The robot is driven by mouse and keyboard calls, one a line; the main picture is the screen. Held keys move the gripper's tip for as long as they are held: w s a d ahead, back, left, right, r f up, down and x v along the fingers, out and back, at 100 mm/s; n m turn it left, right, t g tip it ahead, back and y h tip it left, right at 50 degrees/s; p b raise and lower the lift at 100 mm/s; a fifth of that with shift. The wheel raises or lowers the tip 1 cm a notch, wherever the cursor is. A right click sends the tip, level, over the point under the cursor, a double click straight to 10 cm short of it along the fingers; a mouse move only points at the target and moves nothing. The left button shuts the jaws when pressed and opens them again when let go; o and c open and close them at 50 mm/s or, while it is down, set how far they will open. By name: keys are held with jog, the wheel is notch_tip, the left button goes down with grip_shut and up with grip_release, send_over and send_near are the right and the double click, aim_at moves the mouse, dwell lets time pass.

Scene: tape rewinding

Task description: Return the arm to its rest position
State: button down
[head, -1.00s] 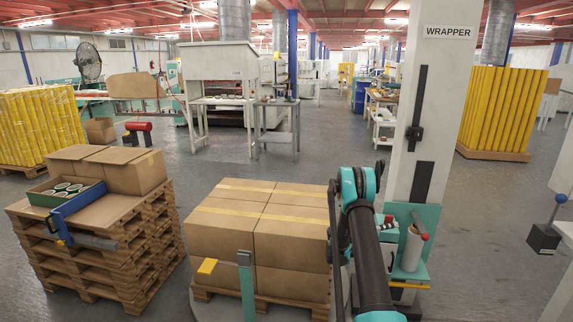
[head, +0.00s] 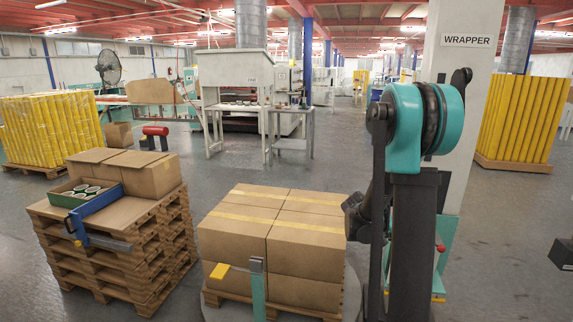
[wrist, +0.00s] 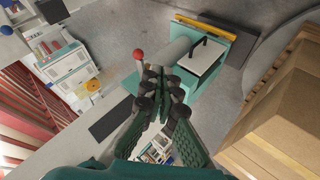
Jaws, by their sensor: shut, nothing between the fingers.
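My gripper (wrist: 160,108) shows in the wrist view with its fingers together and nothing between them. In the head view my raised, folded arm stands in front of the wrapper column (head: 458,100), and the gripper itself cannot be made out there. In the wrist view a pale film roll (wrist: 168,52) on the teal wrapper carriage (wrist: 205,92) lies beyond the fingertips. I cannot tell from this view how far apart they are. A red knob (wrist: 138,54) is beside the roll.
Stacked cartons (head: 235,235) on a pallet stand left of my arm. They fill the right of the wrist view (wrist: 285,120). A pallet stack (head: 150,238) with open cartons and a green tray (head: 68,198) stands farther left. Open floor (head: 190,185) lies between and behind them.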

jog(key=s+a+f+n+t+y, duration=0.1)
jog(key=s+a+f+n+y, duration=0.2)
jog(key=s+a+y, duration=0.6)
jog(key=s+a+n, duration=0.1)
jog(key=s+a, duration=1)
jog(key=s, duration=0.3)
jog(key=shift+s+f+t, duration=0.15)
jog(key=shift+s+t, duration=0.15)
jog(key=shift+s, duration=0.05)
